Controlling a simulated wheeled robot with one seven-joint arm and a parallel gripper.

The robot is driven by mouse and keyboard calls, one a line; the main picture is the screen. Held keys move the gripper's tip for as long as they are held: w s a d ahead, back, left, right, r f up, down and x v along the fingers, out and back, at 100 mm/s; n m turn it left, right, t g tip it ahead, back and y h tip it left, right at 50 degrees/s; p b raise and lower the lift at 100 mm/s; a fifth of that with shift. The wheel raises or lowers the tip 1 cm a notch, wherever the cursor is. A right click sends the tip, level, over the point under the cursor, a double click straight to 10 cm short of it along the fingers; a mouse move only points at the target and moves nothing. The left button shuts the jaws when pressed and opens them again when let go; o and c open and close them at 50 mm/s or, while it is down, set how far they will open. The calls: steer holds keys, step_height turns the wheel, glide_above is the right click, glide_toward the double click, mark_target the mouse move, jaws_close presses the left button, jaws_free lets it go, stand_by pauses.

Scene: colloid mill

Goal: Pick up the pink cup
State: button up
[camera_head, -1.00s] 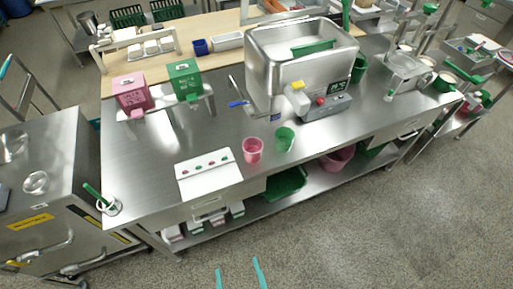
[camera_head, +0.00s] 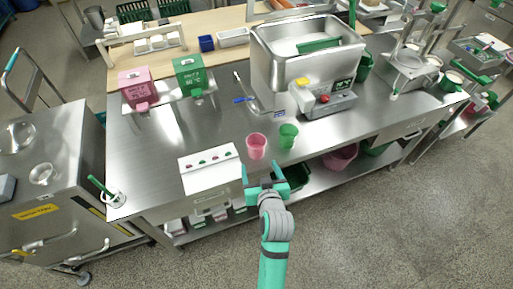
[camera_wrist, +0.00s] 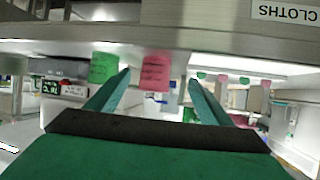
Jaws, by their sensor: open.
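The pink cup (camera_head: 256,147) stands upright on the steel table, near its front edge. The green cup (camera_head: 288,136) stands just right of it, a little apart. My gripper (camera_head: 264,171) is open and empty at the table's front edge, in front of the pink cup and short of it. In the wrist view, which looks upside down, the pink cup (camera_wrist: 155,73) shows between the two teal fingers, beyond their tips. The green cup (camera_wrist: 103,68) is by the left fingertip there. Nothing hides the pink cup's body in the head view.
A white card (camera_head: 210,168) with small coloured pieces lies left of the pink cup. A steel machine (camera_head: 305,70) stands behind the cups. Pink (camera_head: 138,88) and green (camera_head: 189,76) boxes sit at the back left. A lower shelf with bins runs under the table.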

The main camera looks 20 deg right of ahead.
mark_target(260, 153)
steer(key=w, duration=0.1)
steer(key=w+d, duration=0.1)
steer(key=w, duration=0.3)
steer(key=shift+w+d+f, duration=0.25)
steer(key=shift+d, duration=0.15)
steer(key=shift+w+d+f, duration=0.35)
steer(key=shift+w+f, duration=0.05)
steer(key=shift+w, duration=0.15)
steer(key=x, duration=0.4)
steer(key=shift+w+a+f, duration=0.15)
steer(key=shift+w+a, duration=0.15)
steer(key=shift+w, duration=0.1)
steer(key=c, duration=1.2)
